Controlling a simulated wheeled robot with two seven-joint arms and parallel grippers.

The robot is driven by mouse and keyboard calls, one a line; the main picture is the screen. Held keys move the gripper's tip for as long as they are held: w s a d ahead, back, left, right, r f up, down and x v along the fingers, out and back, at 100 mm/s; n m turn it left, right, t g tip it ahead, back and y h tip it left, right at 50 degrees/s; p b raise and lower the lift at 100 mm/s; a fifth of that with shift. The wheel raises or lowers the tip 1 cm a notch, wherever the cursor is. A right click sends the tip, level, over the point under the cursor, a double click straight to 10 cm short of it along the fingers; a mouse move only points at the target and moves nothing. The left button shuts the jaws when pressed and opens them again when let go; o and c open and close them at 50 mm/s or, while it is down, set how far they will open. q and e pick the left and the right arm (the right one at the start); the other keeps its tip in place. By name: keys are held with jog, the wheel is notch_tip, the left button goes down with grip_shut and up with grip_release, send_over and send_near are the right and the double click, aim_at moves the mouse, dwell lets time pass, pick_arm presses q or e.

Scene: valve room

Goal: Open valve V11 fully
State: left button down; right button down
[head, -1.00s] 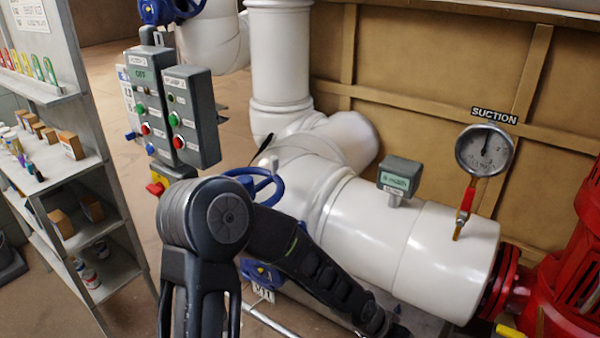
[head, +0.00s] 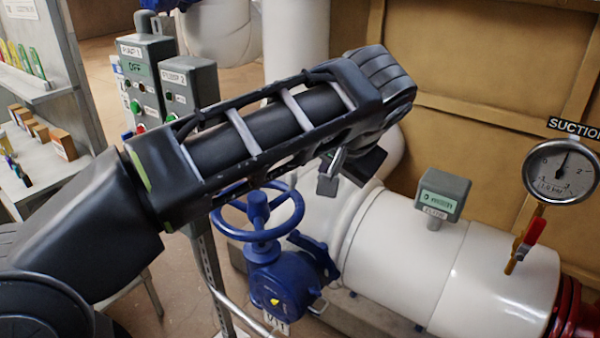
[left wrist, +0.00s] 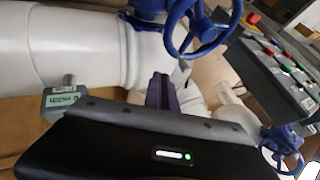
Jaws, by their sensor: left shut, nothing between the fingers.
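A blue valve (head: 280,285) with a blue handwheel (head: 290,222) stands beside the white pipe, low centre in the head view. The small tag under it is partly cut off; I cannot read it fully. The top of the handwheel is partly hidden by my left arm. My left gripper (head: 330,180) is above and to the right of the handwheel, apart from it, shut and empty. In the left wrist view the shut fingers (left wrist: 161,92) point toward the pipe, and a blue handwheel (left wrist: 200,25) is above them. My right gripper is not in view.
A white pipe (head: 400,260) carries a small green-labelled box (head: 442,195) and a suction gauge (head: 562,170). Grey control boxes (head: 188,88) stand behind my arm. Shelves (head: 40,150) are at the left. Another blue handwheel (left wrist: 283,145) shows in the left wrist view.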

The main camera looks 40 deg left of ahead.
pick_arm(q)
jog(key=shift+w+a+f, duration=0.75)
jog(key=shift+a+f, duration=0.65)
jog(key=shift+w+a+f, duration=0.8)
jog(key=shift+a+f, duration=0.55)
jog(key=shift+a, duration=0.05)
jog(key=shift+w+a+f, duration=0.75)
jog(key=shift+a+f, duration=0.65)
jog(key=shift+a, duration=0.1)
